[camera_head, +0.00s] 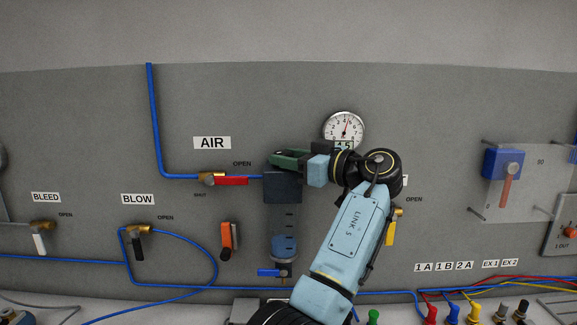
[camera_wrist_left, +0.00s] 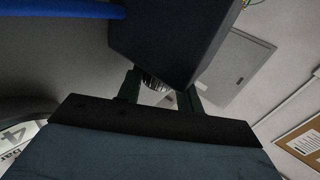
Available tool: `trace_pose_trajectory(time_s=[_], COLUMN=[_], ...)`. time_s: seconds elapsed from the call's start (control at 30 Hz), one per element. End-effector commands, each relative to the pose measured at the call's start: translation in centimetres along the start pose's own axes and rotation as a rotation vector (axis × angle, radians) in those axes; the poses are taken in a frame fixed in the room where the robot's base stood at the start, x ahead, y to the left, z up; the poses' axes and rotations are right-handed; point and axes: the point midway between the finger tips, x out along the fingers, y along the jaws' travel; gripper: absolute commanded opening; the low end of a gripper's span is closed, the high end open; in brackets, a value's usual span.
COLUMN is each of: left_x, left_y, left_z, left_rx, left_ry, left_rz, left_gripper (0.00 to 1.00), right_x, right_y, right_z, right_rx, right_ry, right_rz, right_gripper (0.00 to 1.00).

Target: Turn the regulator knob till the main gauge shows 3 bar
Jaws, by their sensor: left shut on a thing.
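The regulator is a dark block (camera_head: 283,186) with a clear bowl below it, on the grey panel. My left gripper (camera_head: 281,158), with green fingers, is at the top of the block. In the left wrist view its fingers (camera_wrist_left: 160,90) are on both sides of the ribbed regulator knob (camera_wrist_left: 155,83), shut on it. The knob is hidden in the head view. The main gauge (camera_head: 344,126) is a white round dial behind my wrist. Its red needle points up, slightly right. My right gripper is not in view.
A red-handled AIR valve (camera_head: 230,180) is left of the regulator, fed by a blue hose (camera_head: 154,120). An orange lever (camera_head: 228,236) and a yellow-handled valve (camera_head: 391,230) flank the bowl. A clear plate with a blue valve (camera_head: 503,163) is at right.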

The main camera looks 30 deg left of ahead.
Motion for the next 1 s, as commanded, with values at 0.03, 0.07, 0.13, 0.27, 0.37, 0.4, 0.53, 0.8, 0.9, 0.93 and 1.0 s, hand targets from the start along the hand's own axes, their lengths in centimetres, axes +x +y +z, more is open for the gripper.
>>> trace_pose_trajectory(time_s=[0.03, 0.07, 0.13, 0.27, 0.37, 0.4, 0.53, 0.8, 0.9, 0.93, 1.0], left_x=[0.06, 0.06, 0.07, 0.08, 0.09, 0.1, 0.1, 0.1, 0.09, 0.08, 0.08], left_y=[0.07, 0.08, 0.07, 0.1, 0.09, 0.09, 0.09, 0.1, 0.1, 0.1, 0.1], left_z=[-0.04, -0.05, -0.04, -0.1, -0.1, -0.1, -0.11, -0.11, -0.08, -0.07, -0.05], left_rx=[-0.001, -0.001, -0.001, -0.002, -0.002, -0.002, -0.002, -0.002, -0.001, -0.001, -0.001], left_ry=[0.002, 0.002, 0.003, 0.005, 0.005, 0.005, 0.005, 0.005, 0.004, 0.004, 0.004], left_rz=[-0.015, -0.023, -0.04, -0.056, -0.061, -0.062, -0.062, -0.061, -0.061, -0.061, -0.061], left_gripper=[0.14, 0.14, 0.14, 0.14, 0.14, 0.14, 0.14, 0.52, 0.58, 0.58, 0.58], right_x=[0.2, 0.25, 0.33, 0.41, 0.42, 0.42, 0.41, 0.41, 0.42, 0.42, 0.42], right_y=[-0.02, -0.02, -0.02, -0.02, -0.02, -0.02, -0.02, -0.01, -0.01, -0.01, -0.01], right_z=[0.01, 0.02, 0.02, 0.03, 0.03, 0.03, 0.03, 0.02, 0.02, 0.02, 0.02], right_rx=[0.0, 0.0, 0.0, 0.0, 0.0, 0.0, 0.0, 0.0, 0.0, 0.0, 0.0], right_ry=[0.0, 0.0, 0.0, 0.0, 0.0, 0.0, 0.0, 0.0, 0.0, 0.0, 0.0], right_rz=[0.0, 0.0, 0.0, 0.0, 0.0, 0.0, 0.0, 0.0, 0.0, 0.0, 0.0], right_gripper=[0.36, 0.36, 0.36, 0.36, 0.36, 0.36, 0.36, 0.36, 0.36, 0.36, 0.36])
